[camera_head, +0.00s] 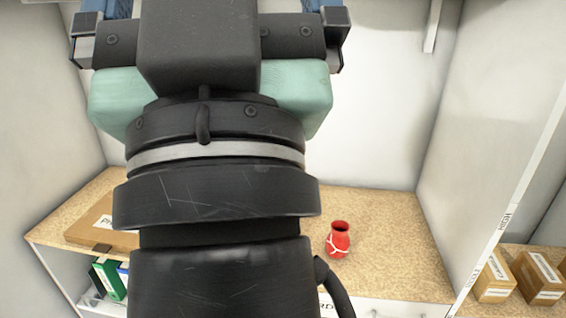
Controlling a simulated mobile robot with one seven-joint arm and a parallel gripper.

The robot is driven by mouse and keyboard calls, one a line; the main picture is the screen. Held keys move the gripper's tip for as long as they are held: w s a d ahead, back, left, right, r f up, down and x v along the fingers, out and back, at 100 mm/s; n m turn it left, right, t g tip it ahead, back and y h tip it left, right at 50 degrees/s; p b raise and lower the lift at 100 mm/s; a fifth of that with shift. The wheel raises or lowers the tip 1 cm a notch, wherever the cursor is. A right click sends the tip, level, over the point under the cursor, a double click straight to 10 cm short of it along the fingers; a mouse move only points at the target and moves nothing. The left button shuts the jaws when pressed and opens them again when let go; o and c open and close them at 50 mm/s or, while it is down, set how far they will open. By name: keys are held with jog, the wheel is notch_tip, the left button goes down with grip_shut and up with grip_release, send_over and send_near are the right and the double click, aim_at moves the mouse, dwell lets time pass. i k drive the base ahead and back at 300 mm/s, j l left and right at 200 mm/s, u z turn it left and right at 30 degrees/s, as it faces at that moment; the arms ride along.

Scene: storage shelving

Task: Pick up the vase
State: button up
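A small red vase (339,240) with a white pattern stands upright on a tan shelf top (384,232), just right of my wrist. My arm and gripper (208,8) fill the left middle of the view, close to the camera. The gripper points up and away, above the shelf. Its two finger sides stand wide apart at the top edge, but the fingertips are cut off by the frame. I see no contact between the gripper and the vase.
A flat cardboard box (97,222) lies on the shelf's left side. Small cartons (541,276) sit in the right bay, past a white upright panel (470,130). The shelf around the vase is clear.

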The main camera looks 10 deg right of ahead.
aim_at(337, 242)
jog(key=i+l+z, duration=0.25)
jog(key=i, duration=0.25)
jog(key=i+l+z, duration=0.3)
jog(key=i+l, duration=0.1)
jog(key=i, duration=0.1)
